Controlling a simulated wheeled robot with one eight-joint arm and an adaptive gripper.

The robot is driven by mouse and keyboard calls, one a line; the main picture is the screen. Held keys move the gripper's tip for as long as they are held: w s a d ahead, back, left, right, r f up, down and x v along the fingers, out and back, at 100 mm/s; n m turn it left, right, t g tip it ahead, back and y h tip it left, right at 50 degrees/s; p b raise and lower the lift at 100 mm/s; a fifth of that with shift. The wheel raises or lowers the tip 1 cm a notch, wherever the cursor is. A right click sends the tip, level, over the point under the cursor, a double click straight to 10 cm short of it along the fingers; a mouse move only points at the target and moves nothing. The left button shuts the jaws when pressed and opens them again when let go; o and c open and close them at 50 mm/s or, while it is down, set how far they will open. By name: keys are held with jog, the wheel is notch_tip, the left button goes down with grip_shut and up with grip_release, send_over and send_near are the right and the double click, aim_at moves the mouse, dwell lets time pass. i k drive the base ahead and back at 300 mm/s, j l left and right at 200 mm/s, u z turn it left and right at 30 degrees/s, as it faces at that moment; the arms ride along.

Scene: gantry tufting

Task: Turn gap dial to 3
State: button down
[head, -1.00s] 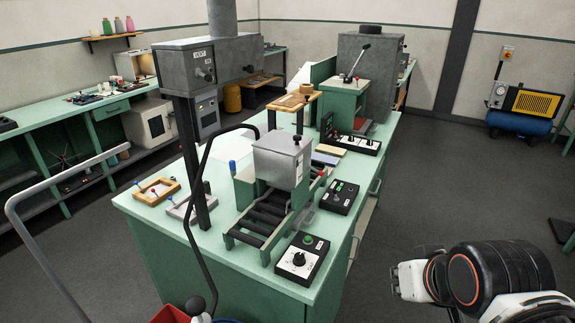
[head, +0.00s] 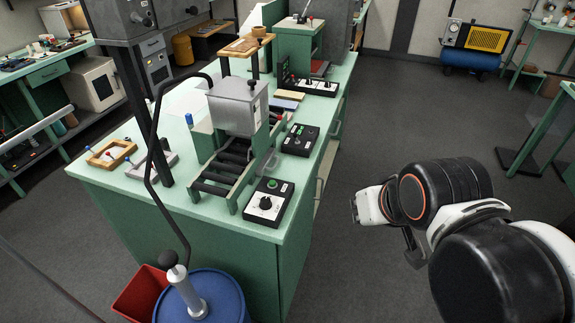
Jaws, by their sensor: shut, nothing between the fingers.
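A black control box on the near right corner of the green bench carries a round dial (head: 265,203) with a white scale plate and a green button (head: 273,183) behind it. The dial's lettering and setting are too small to read, so I cannot tell for sure that it is the gap dial. The box stands right of a roller bed (head: 222,168) under a grey metal housing (head: 237,105). My gripper (head: 357,208) is off the bench to the right of the box, apart from it, shut and empty. Its fingers are small and partly hidden by my arm.
A second black box (head: 300,139) with buttons stands behind the first, with a switch panel (head: 315,86) farther back. A black bent rod rises left of the rollers. A blue drum (head: 215,300) and red bin (head: 145,295) stand before the bench. The floor right of the bench is open.

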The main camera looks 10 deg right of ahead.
aim_at(265, 204)
jog(key=i+l+u, duration=0.15)
jog(key=u, duration=0.3)
jog(key=i+l+u, duration=0.25)
jog(key=u, duration=0.2)
